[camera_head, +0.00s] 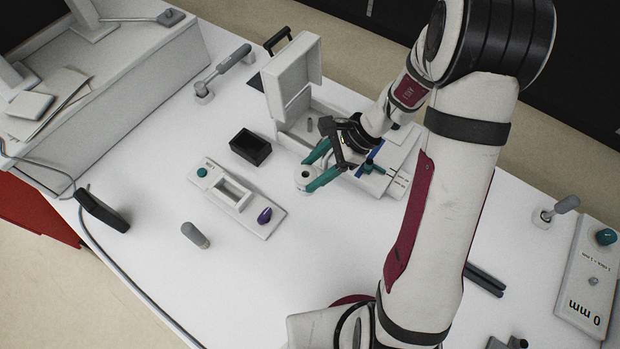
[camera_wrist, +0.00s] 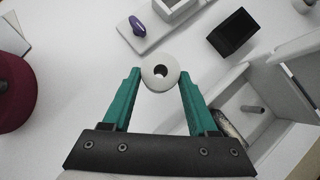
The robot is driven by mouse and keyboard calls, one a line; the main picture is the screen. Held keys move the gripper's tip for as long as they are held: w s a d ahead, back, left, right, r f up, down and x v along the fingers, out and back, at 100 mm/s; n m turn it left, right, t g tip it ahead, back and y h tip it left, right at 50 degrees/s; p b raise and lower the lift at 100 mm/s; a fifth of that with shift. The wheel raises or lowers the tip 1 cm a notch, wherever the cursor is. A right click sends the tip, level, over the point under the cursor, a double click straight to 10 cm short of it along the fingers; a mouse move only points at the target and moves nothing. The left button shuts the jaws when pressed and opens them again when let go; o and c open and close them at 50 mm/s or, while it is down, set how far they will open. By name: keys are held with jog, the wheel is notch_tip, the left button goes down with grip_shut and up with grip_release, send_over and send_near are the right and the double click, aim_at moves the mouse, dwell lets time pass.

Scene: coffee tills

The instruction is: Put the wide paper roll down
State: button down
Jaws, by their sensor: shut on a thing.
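The wide paper roll (camera_head: 305,177) is white with a dark core hole. It sits between the green fingers of my gripper (camera_head: 318,169), which is shut on it. In the wrist view the roll (camera_wrist: 160,73) is held at the fingertips of my gripper (camera_wrist: 160,84), with its hole facing the camera. The head view does not clearly show whether the roll touches the table. An open white printer box (camera_head: 292,88) with a raised lid stands just behind my gripper. In the wrist view the box (camera_wrist: 262,115) is at the right, with a grey spindle inside.
A white plate (camera_head: 222,186) with a rectangular frame, a teal knob and a purple knob lies left of the roll. A black open box (camera_head: 250,147) stands behind it. White table is clear in front of the roll.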

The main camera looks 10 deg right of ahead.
aim_at(311, 180)
jog(key=shift+w+a+f, duration=0.1)
jog(key=shift+a+f, duration=0.05)
jog(key=shift+f, duration=1)
jog(key=shift+w+a+f, duration=0.1)
jog(key=shift+a+f, duration=0.05)
jog(key=shift+f, duration=0.95)
jog(key=shift+f, duration=0.1)
jog(key=shift+c, duration=0.9)
grip_release()
jog(key=a+v, duration=0.1)
jog(key=v, duration=1.1)
jog(key=s+a+r+n+h, duration=0.2)
jog(key=s+r+n, duration=0.1)
jog(key=s, duration=0.3)
jog(key=s+a+r+n+h, duration=0.1)
jog(key=s+a+r+n, duration=0.1)
jog(key=s+n, duration=0.3)
jog(key=s+a+r+n+h, duration=0.2)
jog(key=s+r+n, duration=0.1)
jog(key=s, duration=0.6)
jog(key=shift+r+n+h, duration=0.3)
jog(key=shift+r+n, duration=0.05)
jog(key=shift+n, duration=0.45)
